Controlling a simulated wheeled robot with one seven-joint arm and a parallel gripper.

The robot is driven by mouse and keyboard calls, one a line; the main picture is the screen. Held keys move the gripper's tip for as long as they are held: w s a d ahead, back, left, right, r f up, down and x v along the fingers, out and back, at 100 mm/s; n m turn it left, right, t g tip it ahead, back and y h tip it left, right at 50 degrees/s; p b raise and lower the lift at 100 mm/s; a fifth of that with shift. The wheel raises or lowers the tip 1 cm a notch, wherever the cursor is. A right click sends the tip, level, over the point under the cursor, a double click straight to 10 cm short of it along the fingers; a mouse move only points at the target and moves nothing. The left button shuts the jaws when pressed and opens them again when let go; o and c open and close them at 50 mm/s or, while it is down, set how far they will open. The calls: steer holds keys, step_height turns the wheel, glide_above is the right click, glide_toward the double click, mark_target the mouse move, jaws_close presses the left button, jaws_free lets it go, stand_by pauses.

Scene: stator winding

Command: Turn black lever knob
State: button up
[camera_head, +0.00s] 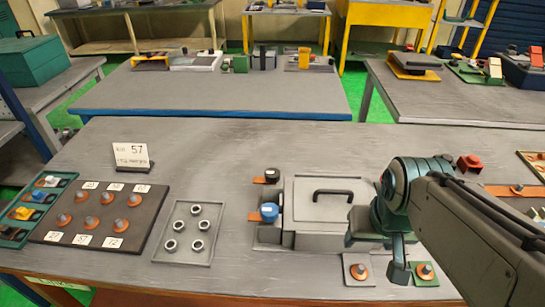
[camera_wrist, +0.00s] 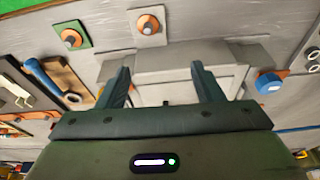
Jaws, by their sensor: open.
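A round black knob (camera_head: 272,175) sits at the end of an orange bar, just left of the grey box's back corner. A blue knob (camera_head: 268,212) sits on another orange bar in front of it; it also shows at the right in the wrist view (camera_wrist: 270,83). The grey box (camera_head: 325,236) has a black handle (camera_head: 333,194) on its lid. My gripper (camera_head: 378,245) is at the box's right side, apart from both knobs. In the wrist view its two fingers (camera_wrist: 161,68) are spread with nothing held between them. I cannot make out the black knob there.
Two small plates with orange-based bolts (camera_head: 357,269) (camera_head: 424,272) lie at the near edge. A tray of nuts (camera_head: 190,233) and a dark board of bolts (camera_head: 100,215) lie left. A label card (camera_head: 130,156) stands behind. The bench behind the box is clear.

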step_height(320, 180, up, 7)
steer(key=n+g+y+b, duration=0.3)
steer(key=n+y+b, duration=0.35)
steer(key=n, duration=1.15)
glide_above(273, 172)
steer(key=d+b, duration=0.2)
steer(key=d, duration=0.3)
steer(key=h, duration=0.2)
steer(key=x, duration=1.3)
steer(key=shift+d+b, duration=0.2)
steer(key=shift+b, duration=0.15)
steer(key=c, duration=1)
